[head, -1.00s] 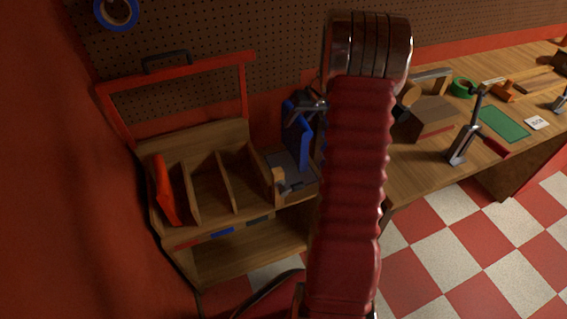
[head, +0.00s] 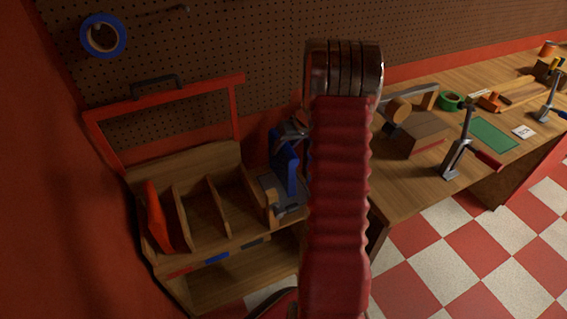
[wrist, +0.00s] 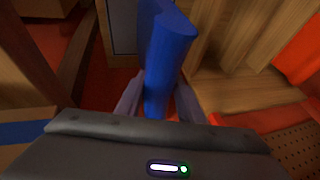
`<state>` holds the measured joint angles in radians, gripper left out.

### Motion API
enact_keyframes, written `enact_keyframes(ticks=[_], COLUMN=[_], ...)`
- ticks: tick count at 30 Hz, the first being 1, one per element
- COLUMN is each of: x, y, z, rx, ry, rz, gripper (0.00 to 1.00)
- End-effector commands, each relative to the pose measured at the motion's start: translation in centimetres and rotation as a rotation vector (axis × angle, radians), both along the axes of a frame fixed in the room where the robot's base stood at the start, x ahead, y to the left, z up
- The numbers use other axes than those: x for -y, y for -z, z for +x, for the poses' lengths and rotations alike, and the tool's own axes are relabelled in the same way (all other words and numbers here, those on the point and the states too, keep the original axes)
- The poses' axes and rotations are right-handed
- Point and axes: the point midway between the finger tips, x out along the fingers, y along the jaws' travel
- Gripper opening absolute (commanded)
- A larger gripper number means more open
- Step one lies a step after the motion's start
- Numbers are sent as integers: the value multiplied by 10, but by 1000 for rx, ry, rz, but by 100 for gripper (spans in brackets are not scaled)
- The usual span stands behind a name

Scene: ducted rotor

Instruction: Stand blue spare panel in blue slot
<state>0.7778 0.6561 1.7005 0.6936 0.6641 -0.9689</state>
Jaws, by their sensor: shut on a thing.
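The blue spare panel (head: 284,165) stands roughly upright at the grey holder (head: 284,193), just right of the wooden rack (head: 190,262). In the wrist view the panel (wrist: 168,55) runs between the fingers of my gripper (wrist: 158,98), which is shut on it. In the head view my gripper (head: 293,130) is at the panel's top, partly hidden by my arm. I cannot tell whether the panel's foot touches the holder. The blue slot (head: 202,222) is the rack's empty middle compartment, above a blue label (head: 217,258).
A red panel (head: 163,218) leans in the rack's left compartment. Wooden dividers edge the slots. A red frame with a dark handle (head: 157,87) rises behind the rack, before a pegboard. The bench at right holds a wooden block (head: 415,135) and a clamp (head: 458,150).

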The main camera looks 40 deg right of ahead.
Motion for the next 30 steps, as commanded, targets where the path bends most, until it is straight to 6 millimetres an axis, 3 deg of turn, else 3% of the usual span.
enact_keyframes(ticks=[4,14,24,30], x=[1,1,2,2], y=[14,16,51,53], z=[0,0,-1,-1], rx=[1,1,1,2], ry=[1,2,4,3], rz=[0,-1,0,-2], gripper=[0,0,0,0])
